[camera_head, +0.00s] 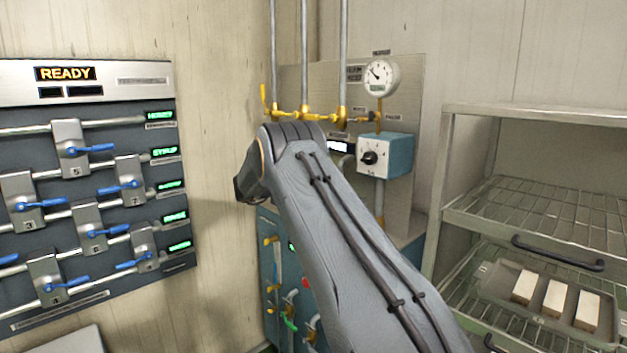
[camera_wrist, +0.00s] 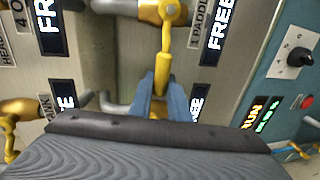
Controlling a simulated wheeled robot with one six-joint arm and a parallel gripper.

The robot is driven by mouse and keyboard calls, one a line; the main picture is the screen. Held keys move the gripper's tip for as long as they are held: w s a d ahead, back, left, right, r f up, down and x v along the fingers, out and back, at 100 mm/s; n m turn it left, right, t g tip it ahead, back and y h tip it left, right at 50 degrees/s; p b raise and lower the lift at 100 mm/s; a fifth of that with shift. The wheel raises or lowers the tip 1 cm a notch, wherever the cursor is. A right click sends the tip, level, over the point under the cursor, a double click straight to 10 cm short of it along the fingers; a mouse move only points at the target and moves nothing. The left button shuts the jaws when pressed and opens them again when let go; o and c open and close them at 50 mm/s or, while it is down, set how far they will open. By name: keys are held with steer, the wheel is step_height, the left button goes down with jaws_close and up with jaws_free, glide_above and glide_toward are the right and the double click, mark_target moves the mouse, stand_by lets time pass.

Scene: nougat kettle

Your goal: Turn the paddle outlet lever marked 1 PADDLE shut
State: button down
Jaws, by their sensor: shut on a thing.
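In the wrist view a yellow outlet lever (camera_wrist: 164,64) hangs from its yellow valve body (camera_wrist: 170,11). The label 1 PADDLE (camera_wrist: 200,22) is just right of it, with a dark display reading FREE (camera_wrist: 222,30). My gripper (camera_wrist: 160,101) is shut on the lever's end, its two blue-grey fingers on either side. The lever's tip is partly hidden by the fingers and my dark wrist part. In the head view my arm covers the gripper and this lever.
Another yellow valve handle (camera_wrist: 11,130) is at the wrist view's lower left. A teal box with a black knob (camera_head: 370,157), a gauge (camera_head: 381,76) and yellow pipe valves (camera_head: 305,110) are near my arm. A wire rack (camera_head: 545,213) stands right; a blue-levered panel (camera_head: 105,200) hangs left.

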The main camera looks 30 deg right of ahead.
steer(key=shift+d+f, duration=0.15)
steer(key=shift+f, duration=0.1)
stand_by(0.3)
steer(key=c, duration=1.7)
jaws_free()
steer(key=shift+o, duration=0.2)
steer(key=b+v, duration=0.2)
steer(key=v, duration=0.6)
steer(key=shift+b, duration=0.3)
steer(key=shift+w, duration=0.15)
